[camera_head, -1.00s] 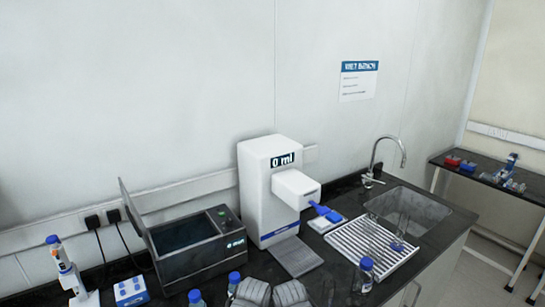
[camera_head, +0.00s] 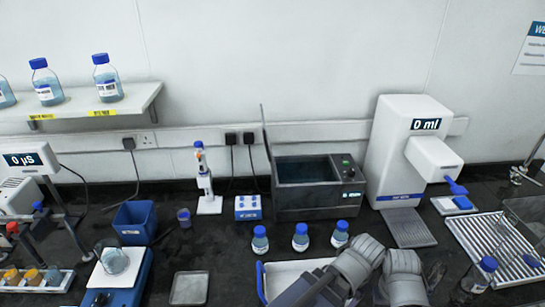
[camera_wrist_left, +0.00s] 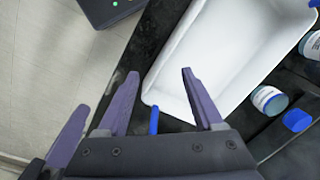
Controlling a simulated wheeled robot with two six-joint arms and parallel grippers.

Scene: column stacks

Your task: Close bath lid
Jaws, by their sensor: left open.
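The dark bath (camera_head: 318,210) stands against the back wall in the head view, left of the white dispenser. Its thin lid (camera_head: 266,135) stands upright, nearly edge-on, at the bath's left side, so the top is open and the dark inside shows. My left gripper (camera_wrist_left: 160,75) is open and empty in the left wrist view, above the dark bench by the rim of a white tray (camera_wrist_left: 163,70). No bath or lid shows in that view. Grey parts of my arms show at the bottom of the head view, with no gripper fingertips clearly visible there.
Several blue-capped bottles (camera_head: 300,240) stand in front of the bath. The white tray with blue handles (camera_head: 262,283) lies nearer. A white dispenser (camera_head: 390,155) stands close right of the bath, a blue-topped pipette stand (camera_head: 208,203) and a small blue-white block (camera_head: 248,213) to its left.

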